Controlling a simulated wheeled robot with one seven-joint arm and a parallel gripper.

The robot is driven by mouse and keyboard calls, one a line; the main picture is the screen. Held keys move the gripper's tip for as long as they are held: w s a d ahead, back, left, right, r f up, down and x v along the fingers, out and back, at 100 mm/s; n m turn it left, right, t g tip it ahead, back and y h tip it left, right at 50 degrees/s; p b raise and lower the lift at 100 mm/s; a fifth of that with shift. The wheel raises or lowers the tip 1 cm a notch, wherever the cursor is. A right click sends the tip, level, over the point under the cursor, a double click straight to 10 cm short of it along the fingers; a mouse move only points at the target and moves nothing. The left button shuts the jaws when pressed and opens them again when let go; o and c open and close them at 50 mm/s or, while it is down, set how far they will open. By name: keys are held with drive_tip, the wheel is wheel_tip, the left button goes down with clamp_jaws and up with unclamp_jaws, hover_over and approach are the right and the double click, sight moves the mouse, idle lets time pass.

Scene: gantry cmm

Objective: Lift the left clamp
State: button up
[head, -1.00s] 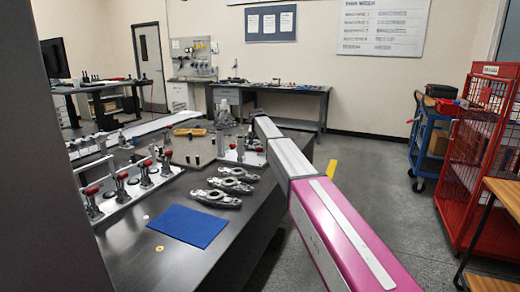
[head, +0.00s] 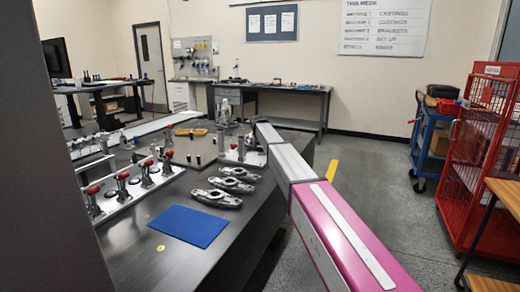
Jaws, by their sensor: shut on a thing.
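Several toggle clamps with red tips stand in a row on a light fixture plate (head: 125,193) along the left of the dark table. The nearest and leftmost clamp in this row (head: 93,200) is upright. Another small fixture plate (head: 232,160) with a red-tipped clamp (head: 250,143) stands by the far end of my arm. I cannot tell which of these is the left clamp. My pink and white arm reaches from the lower right towards this far fixture. My gripper is hidden beyond the arm's far end, so its fingers and anything in them do not show.
A blue mat (head: 190,226) and several grey metal castings (head: 217,198) lie on the dark table (head: 150,265). A yellow object (head: 190,131) lies farther back. A red mesh cage (head: 478,155) and a blue cart (head: 430,145) stand at right.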

drive_tip(key=shift+w+r+g, duration=0.6)
drive_tip(key=shift+r+g, duration=0.25)
drive_tip(key=shift+g, duration=0.2)
drive_tip(key=shift+w+r+g, duration=0.6)
drive_tip(key=shift+r+g, duration=0.2)
drive_tip(key=shift+g, duration=0.25)
drive_tip(key=shift+w+d+r+g+y, duration=0.15)
drive_tip(key=shift+w+r+g, duration=0.3)
drive_tip(key=shift+g, duration=0.4)
drive_tip(key=shift+w+r+g+y, duration=0.15)
drive_tip(key=shift+w+r+g, duration=0.3)
drive_tip(key=shift+g, duration=0.4)
drive_tip(key=o, duration=1.3)
drive_tip(key=v, duration=1)
drive_tip(key=shift+w+r, duration=0.15)
drive_tip(key=shift+r, duration=0.15)
